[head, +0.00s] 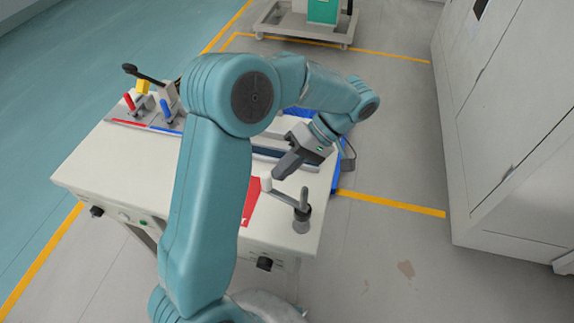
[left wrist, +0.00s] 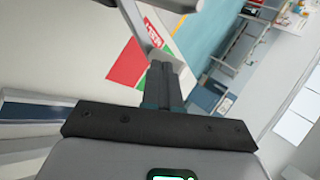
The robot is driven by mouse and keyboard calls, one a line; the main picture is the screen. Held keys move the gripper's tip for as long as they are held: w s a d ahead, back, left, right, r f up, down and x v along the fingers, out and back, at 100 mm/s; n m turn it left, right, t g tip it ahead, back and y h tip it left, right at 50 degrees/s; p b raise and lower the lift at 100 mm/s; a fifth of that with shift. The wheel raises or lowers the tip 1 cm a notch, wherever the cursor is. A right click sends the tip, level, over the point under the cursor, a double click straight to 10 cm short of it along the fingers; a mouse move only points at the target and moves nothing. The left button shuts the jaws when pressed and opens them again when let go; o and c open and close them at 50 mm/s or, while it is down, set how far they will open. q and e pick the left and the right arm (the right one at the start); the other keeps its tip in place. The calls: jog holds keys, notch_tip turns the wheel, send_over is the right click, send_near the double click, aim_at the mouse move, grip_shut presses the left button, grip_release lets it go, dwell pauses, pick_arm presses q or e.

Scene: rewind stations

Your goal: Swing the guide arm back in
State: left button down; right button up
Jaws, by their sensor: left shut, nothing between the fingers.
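The guide arm (head: 284,197) is a thin grey bar at the front right of the machine table. It runs from a dark pivot with an upright grey post (head: 303,208) to a white end piece (head: 266,184). In the left wrist view the guide arm (left wrist: 138,22) slants down towards my fingertips. My left gripper (head: 276,175) is shut and empty, its fingertips close to the white end piece; I cannot tell whether they touch. The shut fingers also show in the left wrist view (left wrist: 165,72). My right gripper is not in view.
The table (head: 85,170) has a red marked patch (head: 252,203) by the guide arm, with green beside it in the left wrist view (left wrist: 128,82). Levers with red (head: 129,102) and blue handles stand at the back left. Grey cabinets (head: 515,130) stand right, across open floor.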

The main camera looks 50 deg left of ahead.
pick_arm(q)
jog(key=shift+d, duration=0.15)
jog(key=shift+w+d, duration=0.1)
jog(key=shift+d, duration=0.55)
jog(key=p+v, duration=1.3)
jog(key=v, duration=0.3)
jog(key=shift+p, duration=0.4)
jog(key=shift+w+d, duration=0.1)
jog(key=shift+w, duration=0.1)
jog(key=shift+s+d, duration=0.1)
jog(key=shift+s, duration=0.1)
